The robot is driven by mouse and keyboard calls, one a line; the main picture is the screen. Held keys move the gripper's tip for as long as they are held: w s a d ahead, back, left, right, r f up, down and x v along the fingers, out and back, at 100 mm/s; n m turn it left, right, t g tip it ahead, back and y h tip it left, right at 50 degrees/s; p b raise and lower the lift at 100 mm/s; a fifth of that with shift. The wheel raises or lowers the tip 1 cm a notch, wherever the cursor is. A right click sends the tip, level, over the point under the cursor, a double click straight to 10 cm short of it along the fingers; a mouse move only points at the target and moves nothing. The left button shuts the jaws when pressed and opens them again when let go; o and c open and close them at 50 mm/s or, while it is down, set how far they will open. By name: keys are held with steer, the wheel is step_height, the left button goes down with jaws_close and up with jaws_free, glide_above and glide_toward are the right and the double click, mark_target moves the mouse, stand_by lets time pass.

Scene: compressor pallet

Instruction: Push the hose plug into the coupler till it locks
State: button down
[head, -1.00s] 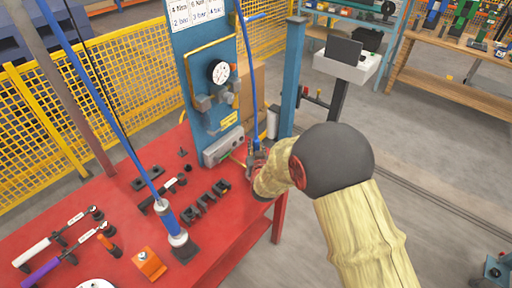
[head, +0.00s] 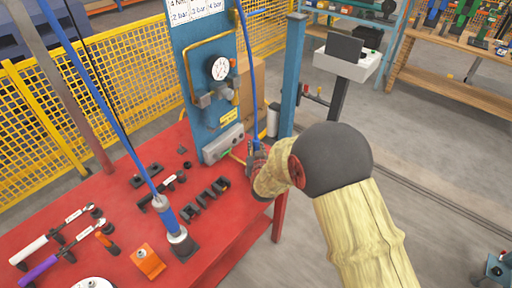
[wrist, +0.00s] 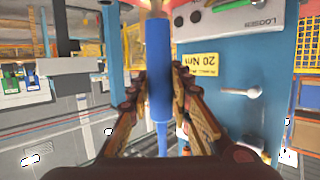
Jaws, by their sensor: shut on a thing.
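My gripper (wrist: 158,78) is shut on the blue hose plug (wrist: 157,50), with one finger on each side of it in the wrist view. The narrower blue hose (wrist: 162,138) runs from the plug toward the bottom of that view. A pale metal end (wrist: 155,7) shows at the plug's top edge; I cannot tell whether it is inside the coupler, which I cannot make out. In the head view my gripper (head: 257,156) is beside the grey box at the foot of the blue panel (head: 205,108), and the hose (head: 247,70) rises above it.
The grey box (head: 223,144) and a pressure gauge (head: 220,69) are on the panel. The red table (head: 110,205) holds wrenches, black holders, an orange block (head: 147,261) and a blue tool (head: 170,218) on a hose. A blue post (head: 291,75) stands behind my gripper.

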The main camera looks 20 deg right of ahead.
steer(key=shift+f+b, duration=0.7)
steer(key=shift+f, duration=0.15)
steer(key=c, duration=1.5)
jaws_free()
steer(key=shift+c, duration=0.2)
steer(key=shift+s, duration=0.1)
